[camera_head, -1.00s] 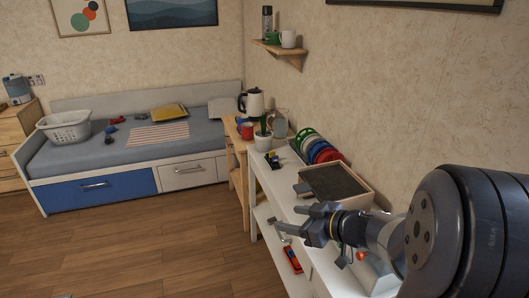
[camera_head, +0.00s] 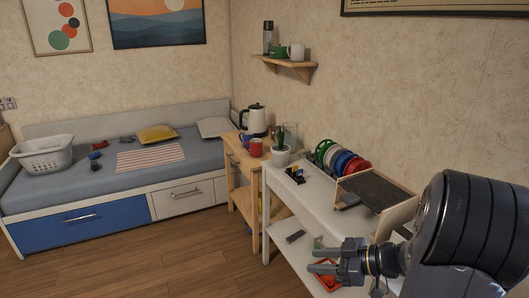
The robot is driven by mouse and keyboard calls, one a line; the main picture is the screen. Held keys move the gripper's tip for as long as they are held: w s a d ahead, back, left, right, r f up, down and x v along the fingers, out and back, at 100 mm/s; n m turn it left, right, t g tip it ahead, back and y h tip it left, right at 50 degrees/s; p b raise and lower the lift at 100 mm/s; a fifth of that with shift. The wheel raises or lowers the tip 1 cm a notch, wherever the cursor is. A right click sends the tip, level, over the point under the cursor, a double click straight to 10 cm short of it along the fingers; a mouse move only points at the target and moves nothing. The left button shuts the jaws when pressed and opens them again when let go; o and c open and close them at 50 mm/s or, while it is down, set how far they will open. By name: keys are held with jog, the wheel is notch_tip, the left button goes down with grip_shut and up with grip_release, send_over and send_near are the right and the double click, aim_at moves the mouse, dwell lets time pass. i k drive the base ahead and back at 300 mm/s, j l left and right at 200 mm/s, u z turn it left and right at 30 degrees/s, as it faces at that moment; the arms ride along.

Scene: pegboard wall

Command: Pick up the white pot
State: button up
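The white pot (camera_head: 281,157) holds a green cactus-like plant. It stands upright at the far left end of the white table (camera_head: 308,197). My gripper (camera_head: 312,257) is at the lower right, in front of the table and well apart from the pot. Its two fingers point left and are spread, with nothing seen between them. My arm hides the near part of the table.
A wooden stand beyond the pot bears a red mug (camera_head: 255,148) and a white kettle (camera_head: 254,120). Right of the pot are small dark and yellow items (camera_head: 295,174), a rack of coloured plates (camera_head: 342,159) and a dark-bottomed tray (camera_head: 376,190). Wood floor (camera_head: 170,265) is clear at left.

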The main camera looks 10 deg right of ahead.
aim_at(280, 151)
jog(key=i+j+z, duration=0.45)
jog(key=i+j, duration=0.9)
jog(key=i+l+z, duration=0.1)
jog(key=i, duration=0.5)
jog(key=i+l+z, duration=0.1)
jog(key=i+l, duration=0.15)
jog(key=i, duration=0.3)
